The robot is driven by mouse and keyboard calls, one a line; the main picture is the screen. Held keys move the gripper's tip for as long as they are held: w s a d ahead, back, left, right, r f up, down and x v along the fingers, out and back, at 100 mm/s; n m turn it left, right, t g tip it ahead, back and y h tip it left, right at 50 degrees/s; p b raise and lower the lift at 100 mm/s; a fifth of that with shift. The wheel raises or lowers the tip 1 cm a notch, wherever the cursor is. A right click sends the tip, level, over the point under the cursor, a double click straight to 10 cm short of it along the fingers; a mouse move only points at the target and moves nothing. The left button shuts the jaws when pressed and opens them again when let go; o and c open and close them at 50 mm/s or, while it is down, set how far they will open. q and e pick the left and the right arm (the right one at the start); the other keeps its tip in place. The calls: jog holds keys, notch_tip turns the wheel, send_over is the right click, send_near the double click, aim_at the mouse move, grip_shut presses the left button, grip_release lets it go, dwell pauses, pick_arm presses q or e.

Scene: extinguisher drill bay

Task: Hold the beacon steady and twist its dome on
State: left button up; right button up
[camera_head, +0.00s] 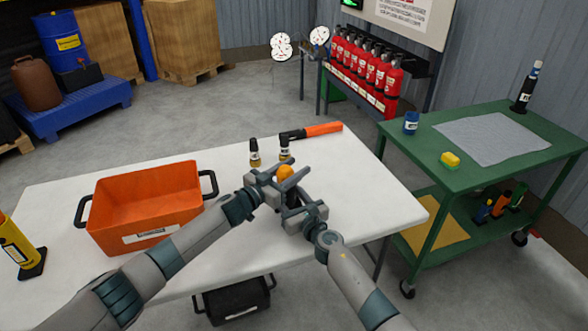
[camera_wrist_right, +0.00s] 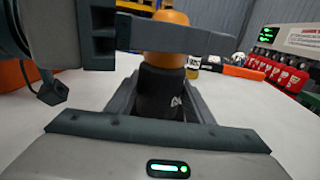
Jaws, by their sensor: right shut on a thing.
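The beacon stands upright between my two grippers, with an orange dome (camera_head: 285,172) on top of a black base (camera_wrist_right: 162,92). In the right wrist view the dome (camera_wrist_right: 170,58) sits right above the base; whether it is seated cannot be told. My right gripper (camera_head: 294,204) is shut on the black base, one finger on each side. My left gripper (camera_head: 280,176) has its fingers on either side of the dome. One finger crosses in front of the dome in the right wrist view and hides its middle. Whether the fingers press on it is unclear.
An orange crate (camera_head: 150,208) stands left on the white table (camera_head: 385,205). A yellow canister (camera_head: 18,248) stands far left. A green cart (camera_head: 430,150) is at the right.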

pick_arm(q)
jog(key=c, duration=0.4)
jog(key=shift+n+t+y, duration=0.4)
jog(key=shift+y, duration=0.1)
jog(key=shift+w+n+t+y, duration=0.15)
jog(key=shift+n+t+y, duration=0.55)
jog(key=shift+y, duration=0.2)
jog(key=shift+w+a+r+n+t+y, duration=0.15)
jog(key=shift+n+t+y, duration=0.2)
jog(key=shift+n+y, duration=0.25)
jog(key=shift+w+a+r+n+t+y, duration=0.15)
jog(key=shift+n+t+y, duration=0.25)
jog(key=shift+y, duration=0.35)
jog(key=shift+a+n+t+y, duration=0.15)
jog(key=shift+n+t+y, duration=0.2)
jog(key=shift+n+y, duration=0.25)
jog(key=shift+a+n+y, duration=0.2)
jog(key=shift+n+y, duration=0.1)
jog(key=shift+y, duration=0.25)
jog(key=shift+a+f, duration=0.15)
